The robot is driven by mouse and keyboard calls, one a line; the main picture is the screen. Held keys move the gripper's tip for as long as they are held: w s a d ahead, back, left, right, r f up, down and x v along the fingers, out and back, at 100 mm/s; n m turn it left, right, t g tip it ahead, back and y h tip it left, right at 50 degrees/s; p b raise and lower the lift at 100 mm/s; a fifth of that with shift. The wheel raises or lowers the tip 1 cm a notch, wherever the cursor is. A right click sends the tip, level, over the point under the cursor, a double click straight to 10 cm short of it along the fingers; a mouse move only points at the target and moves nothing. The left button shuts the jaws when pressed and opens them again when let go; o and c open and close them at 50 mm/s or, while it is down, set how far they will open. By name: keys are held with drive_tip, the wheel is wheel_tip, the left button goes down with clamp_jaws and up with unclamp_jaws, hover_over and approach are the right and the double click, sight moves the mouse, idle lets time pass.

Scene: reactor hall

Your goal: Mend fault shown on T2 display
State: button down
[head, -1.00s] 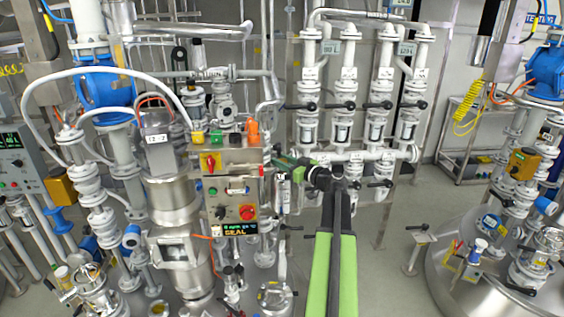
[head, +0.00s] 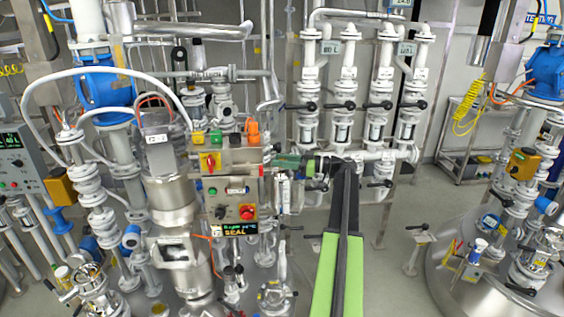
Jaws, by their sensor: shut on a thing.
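A black display (head: 234,228) hangs under the grey control box (head: 228,188) left of centre in the head view. It shows small green and yellow text; I read "SEAL" on the lower line, and the upper line is too small to read surely. The box carries a yellow-and-red switch (head: 210,162), a black knob (head: 219,212) and a red button (head: 247,211). My gripper (head: 277,166) is at the box's right edge, pointing left. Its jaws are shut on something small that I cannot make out. My arm hides part of the pipework behind.
A pipe rack (head: 360,100) with several black-handled valves stands behind my arm. Blue-valved pipes (head: 105,85) and a steel vessel (head: 172,205) crowd the left. A domed tank (head: 470,270) stands at the right. Bare floor (head: 395,255) shows between my arm and the tank.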

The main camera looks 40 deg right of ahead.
idle(0.4)
drive_tip(key=c, duration=1)
unclamp_jaws()
drive_tip(key=shift+s, duration=0.1)
drive_tip(key=v, duration=1.7)
drive_tip(key=shift+d, duration=0.15)
